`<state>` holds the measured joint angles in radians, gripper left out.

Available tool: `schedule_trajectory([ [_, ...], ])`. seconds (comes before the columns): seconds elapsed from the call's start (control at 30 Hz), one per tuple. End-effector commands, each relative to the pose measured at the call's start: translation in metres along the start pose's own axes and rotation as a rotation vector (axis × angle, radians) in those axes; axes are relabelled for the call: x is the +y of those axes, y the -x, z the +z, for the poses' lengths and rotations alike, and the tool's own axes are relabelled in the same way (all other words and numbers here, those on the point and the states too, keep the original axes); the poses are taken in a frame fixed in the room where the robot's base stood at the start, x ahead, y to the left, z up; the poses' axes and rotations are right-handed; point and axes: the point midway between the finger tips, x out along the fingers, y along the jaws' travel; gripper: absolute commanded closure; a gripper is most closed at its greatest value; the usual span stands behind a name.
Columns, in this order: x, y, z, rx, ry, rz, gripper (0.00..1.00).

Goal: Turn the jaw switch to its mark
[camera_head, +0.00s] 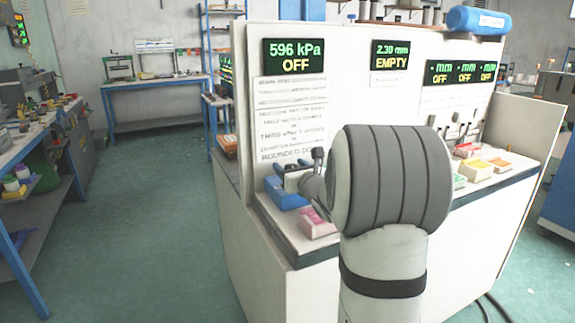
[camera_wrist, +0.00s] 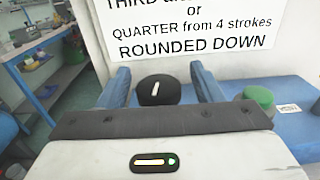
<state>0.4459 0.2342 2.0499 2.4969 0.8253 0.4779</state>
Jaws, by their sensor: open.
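In the wrist view a round black knob, which looks like the jaw switch (camera_wrist: 158,92), has a white pointer line that stands nearly upright and leans slightly right. My gripper (camera_wrist: 160,82) is open, with one blue finger on each side of the knob. Gaps show between the fingers and the knob, and I cannot tell whether either touches it. The knob's lower part is hidden behind my gripper's body, and no target mark shows around it. In the head view my arm covers most of this spot.
A green round button (camera_wrist: 258,97) stands right of the fingers, by a small white label (camera_wrist: 289,108). A white panel (camera_head: 345,110) rises behind, with a printed sign (camera_head: 290,105) and displays reading OFF and EMPTY. A pink block (camera_head: 318,223) sits near the bench's front edge.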

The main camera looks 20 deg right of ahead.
Motion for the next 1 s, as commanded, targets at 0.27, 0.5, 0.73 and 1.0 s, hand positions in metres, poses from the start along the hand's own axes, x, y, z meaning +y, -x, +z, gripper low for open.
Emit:
schedule_trajectory([
  [0.27,0.0022,-0.0149,0.0002,0.0,0.001,0.003,0.4],
  [0.5,0.0026,-0.0147,0.0002,0.0,0.001,0.004,0.47],
  [0.73,0.003,-0.0146,0.0002,0.0,0.001,0.005,0.66],
  [1.0,0.0033,-0.0147,0.0001,0.0,0.001,0.005,0.85],
])
